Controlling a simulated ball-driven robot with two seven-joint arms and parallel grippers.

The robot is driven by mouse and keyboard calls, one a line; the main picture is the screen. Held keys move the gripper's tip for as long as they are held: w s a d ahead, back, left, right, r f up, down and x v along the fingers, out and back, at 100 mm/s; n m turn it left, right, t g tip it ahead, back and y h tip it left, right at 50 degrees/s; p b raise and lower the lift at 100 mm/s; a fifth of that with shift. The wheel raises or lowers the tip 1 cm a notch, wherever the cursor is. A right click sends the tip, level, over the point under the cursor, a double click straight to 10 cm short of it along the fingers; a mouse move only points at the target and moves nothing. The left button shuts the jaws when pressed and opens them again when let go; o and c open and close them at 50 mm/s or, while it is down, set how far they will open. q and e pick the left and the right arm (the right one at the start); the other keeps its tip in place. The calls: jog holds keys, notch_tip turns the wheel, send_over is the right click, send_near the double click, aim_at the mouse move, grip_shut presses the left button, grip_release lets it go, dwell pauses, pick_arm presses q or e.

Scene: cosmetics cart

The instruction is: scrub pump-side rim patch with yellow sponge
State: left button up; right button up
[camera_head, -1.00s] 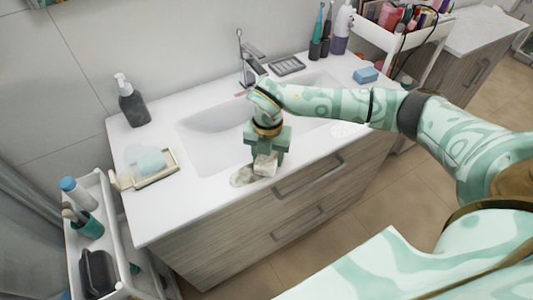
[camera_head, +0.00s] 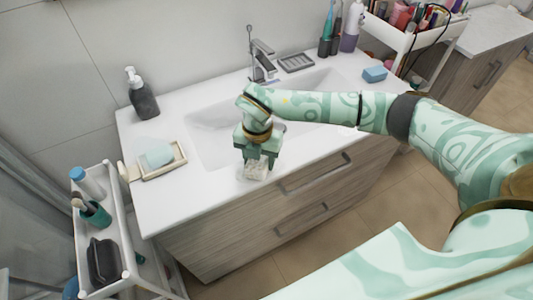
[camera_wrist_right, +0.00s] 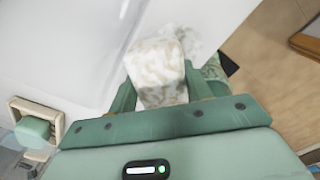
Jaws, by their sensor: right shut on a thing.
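My right gripper (camera_head: 259,160) is shut on a pale cream sponge (camera_head: 255,171), mottled with white foam. It points down at the sink's front rim. The sponge appears to be on or just above the rim; contact is hard to tell. A faint greyish-white patch (camera_head: 242,173) shows beside and partly under the sponge. In the right wrist view the sponge (camera_wrist_right: 158,72) sits between the fingers, with a whitish smear (camera_wrist_right: 188,40) beyond it. The dark pump bottle (camera_head: 143,100) stands upright at the back left of the counter. My left gripper is out of view.
A soap dish (camera_head: 176,166) with a teal bar (camera_head: 158,154) lies left of the basin (camera_head: 210,140). The faucet (camera_head: 262,58) stands behind. A blue block (camera_head: 374,74) lies at the right. Another pale patch (camera_head: 347,131) shows on the right front rim. A white cart (camera_head: 130,235) stands front left.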

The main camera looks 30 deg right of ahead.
aim_at(242, 174)
jog(key=shift+s+a+f, duration=0.1)
jog(key=shift+a, duration=2.4)
jog(key=shift+d+p, duration=0.85)
jog(key=shift+d, duration=1.15)
jog(key=shift+d+f+p, duration=0.1)
jog(key=shift+d+p, duration=0.45)
jog(key=shift+d, duration=2.25)
jog(key=shift+a+p, duration=0.35)
jog(key=shift+a, duration=1.6)
jog(key=shift+a+r, duration=0.2)
jog(key=shift+a, duration=2.7)
jog(key=shift+d+p, duration=0.85)
jog(key=shift+d, duration=1.25)
jog(key=shift+d+f+p, duration=0.2)
jog(key=shift+d+p, duration=0.25)
jog(key=shift+d, duration=2.35)
notch_tip(242, 174, up, 7)
jog(key=p, duration=0.6)
jog(key=shift+w, duration=0.2)
